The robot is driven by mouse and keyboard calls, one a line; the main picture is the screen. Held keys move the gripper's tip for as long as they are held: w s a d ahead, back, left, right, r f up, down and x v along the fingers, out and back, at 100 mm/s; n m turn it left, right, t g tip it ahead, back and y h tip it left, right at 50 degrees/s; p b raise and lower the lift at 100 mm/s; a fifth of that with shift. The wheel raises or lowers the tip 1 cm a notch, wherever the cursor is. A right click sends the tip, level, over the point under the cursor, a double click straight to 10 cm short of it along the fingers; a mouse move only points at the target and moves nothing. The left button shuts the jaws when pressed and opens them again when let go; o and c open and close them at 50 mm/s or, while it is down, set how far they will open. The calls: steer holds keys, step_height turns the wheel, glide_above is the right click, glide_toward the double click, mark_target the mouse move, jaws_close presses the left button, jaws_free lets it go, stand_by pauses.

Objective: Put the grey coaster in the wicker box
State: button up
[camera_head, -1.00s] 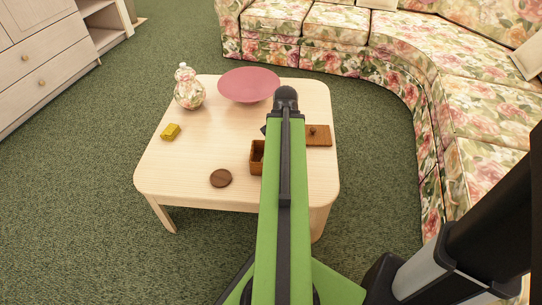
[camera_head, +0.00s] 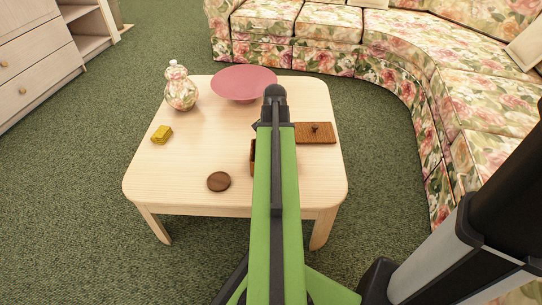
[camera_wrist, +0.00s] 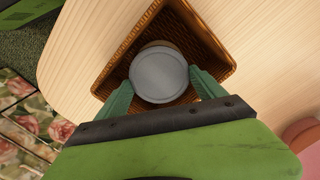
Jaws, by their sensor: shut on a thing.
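The grey coaster (camera_wrist: 158,76) is a round disc between the two green fingers of my gripper (camera_wrist: 160,88) in the wrist view. My gripper is shut on it. The coaster shows over the open wicker box (camera_wrist: 205,40), within its rim; its exact height is hard to tell. A tan round edge shows just behind the coaster, partly hidden. In the head view my arm covers most of the wicker box (camera_head: 252,160) and hides the coaster and fingers.
The pale table (camera_head: 165,175) also holds a brown round coaster (camera_head: 218,181), a yellow block (camera_head: 162,134), a patterned jar (camera_head: 181,90), a pink bowl (camera_head: 240,82) and a brown lid with a knob (camera_head: 318,136). A floral sofa (camera_head: 400,65) stands behind and right.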

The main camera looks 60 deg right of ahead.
steer(key=shift+f, duration=0.9)
steer(key=shift+w+a+r, duration=0.1)
steer(key=shift+r, duration=0.15)
steer(key=shift+f+b, duration=0.55)
steer(key=shift+f, duration=0.05)
steer(key=o, duration=1.3)
steer(key=shift+r, duration=0.1)
step_height(320, 180, up, 13)
steer(key=p, duration=1.3)
